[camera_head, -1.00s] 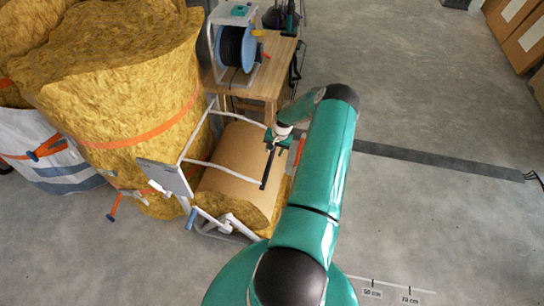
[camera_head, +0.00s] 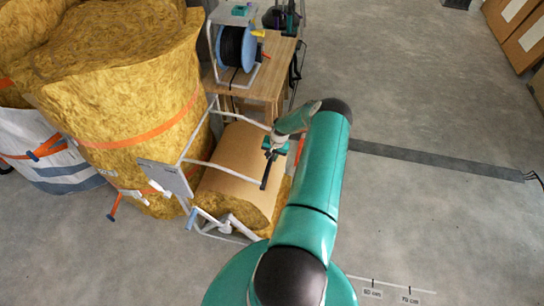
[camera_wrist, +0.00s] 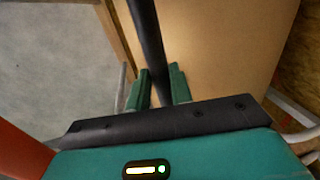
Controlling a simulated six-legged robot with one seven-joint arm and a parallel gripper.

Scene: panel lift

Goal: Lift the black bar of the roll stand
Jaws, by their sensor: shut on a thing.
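The roll stand (camera_head: 197,163) has a pale tube frame around a brown-faced roll (camera_head: 232,180). Its black bar (camera_head: 265,180) lies across the right part of the roll at the end of a white tube. In the wrist view the black bar (camera_wrist: 147,35) runs down between the two green fingers. My gripper (camera_head: 270,152) is shut on the bar near its far end; it also shows in the wrist view (camera_wrist: 160,88). My wrist partly hides the grip in the head view.
A large yellow insulation roll (camera_head: 135,90) with orange straps stands left of the stand. A wooden table (camera_head: 262,85) with a cable reel (camera_head: 236,47) stands behind it. Cardboard boxes (camera_head: 520,35) are at the far right. The floor on the right is mostly clear.

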